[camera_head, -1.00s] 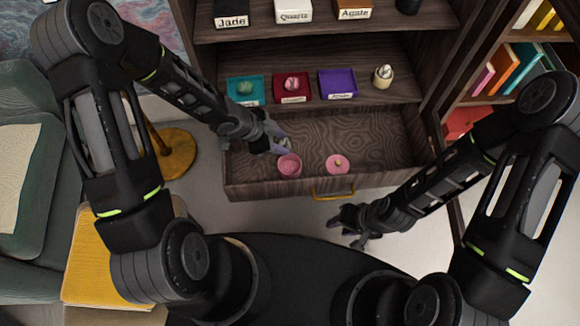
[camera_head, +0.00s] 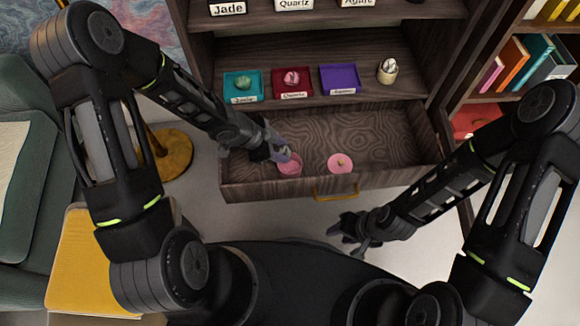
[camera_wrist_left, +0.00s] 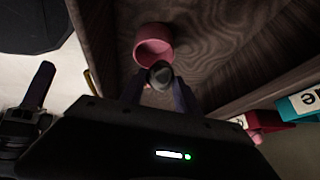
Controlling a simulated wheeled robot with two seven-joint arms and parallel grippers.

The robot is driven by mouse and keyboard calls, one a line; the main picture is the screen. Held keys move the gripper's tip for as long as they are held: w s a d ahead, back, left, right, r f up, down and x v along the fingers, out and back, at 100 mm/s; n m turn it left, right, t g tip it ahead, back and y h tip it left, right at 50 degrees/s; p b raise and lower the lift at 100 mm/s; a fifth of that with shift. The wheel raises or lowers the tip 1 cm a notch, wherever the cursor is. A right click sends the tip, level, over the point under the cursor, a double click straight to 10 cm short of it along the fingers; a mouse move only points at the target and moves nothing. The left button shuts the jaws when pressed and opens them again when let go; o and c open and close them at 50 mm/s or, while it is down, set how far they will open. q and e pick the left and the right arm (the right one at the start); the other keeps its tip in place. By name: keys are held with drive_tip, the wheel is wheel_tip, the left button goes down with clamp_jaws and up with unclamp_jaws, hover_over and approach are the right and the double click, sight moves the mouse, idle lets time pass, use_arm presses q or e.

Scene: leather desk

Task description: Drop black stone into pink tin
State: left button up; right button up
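The pink tin (camera_head: 290,169) stands open in the pulled-out drawer; it also shows in the left wrist view (camera_wrist_left: 152,38). Its round pink lid (camera_head: 340,163) lies to the right of it, apart. My left gripper (camera_head: 283,155) is at the tin's far-left rim. In the left wrist view, its fingers (camera_wrist_left: 159,82) are closed around the dark, rounded black stone (camera_wrist_left: 160,73), in front of the tin's opening. In the head view, the gripper hides the stone and part of the tin. My right gripper (camera_head: 350,231) is open and empty, in front of the drawer.
The wooden drawer (camera_head: 400,140) has a yellow handle (camera_head: 336,190). On the shelf behind are a teal tray (camera_head: 243,86), a red tray (camera_head: 292,82), a purple tray (camera_head: 340,78) and a small cream holder (camera_head: 387,70). The drawer's right side is bare.

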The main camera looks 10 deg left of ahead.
use_arm(q)
drive_tip(key=o, duration=0.5)
drive_tip(key=p+v, duration=0.6)
drive_tip(key=v, duration=0.1)
drive_tip(key=shift+s+a+r, duration=0.15)
drive_tip(key=shift+a+r, duration=0.1)
drive_tip(key=shift+r, duration=0.05)
drive_tip(key=shift+d, duration=0.1)
idle(0.6)
